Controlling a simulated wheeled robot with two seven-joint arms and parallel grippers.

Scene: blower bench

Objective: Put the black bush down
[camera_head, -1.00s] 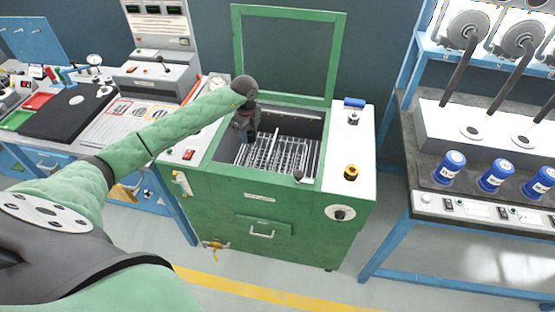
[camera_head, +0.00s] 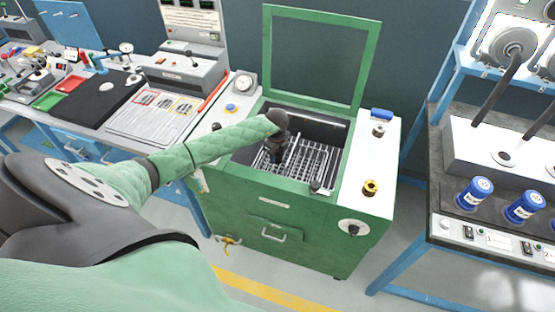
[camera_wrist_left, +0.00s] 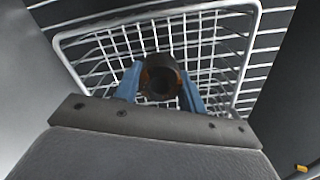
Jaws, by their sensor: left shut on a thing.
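The black bush (camera_wrist_left: 160,84) shows in the left wrist view as a dark ring with a brownish edge, held between the blue fingertips of my left gripper (camera_wrist_left: 160,92). The wire basket (camera_wrist_left: 240,75) lies beneath it; I cannot tell whether the bush touches the wires. In the head view my left gripper (camera_head: 276,158) points down inside the open tank of the green washer (camera_head: 270,222), over the left part of the basket (camera_head: 308,165). The bush is too small and dark to make out there. My right gripper is not in view.
The washer's green-framed lid (camera_head: 322,55) stands open behind the tank. A yellow-and-black knob (camera_head: 370,188) and a blue-topped item (camera_head: 381,115) are on its right top. A bench (camera_head: 110,110) with trays stands left, a blue-framed rack (camera_head: 420,190) right.

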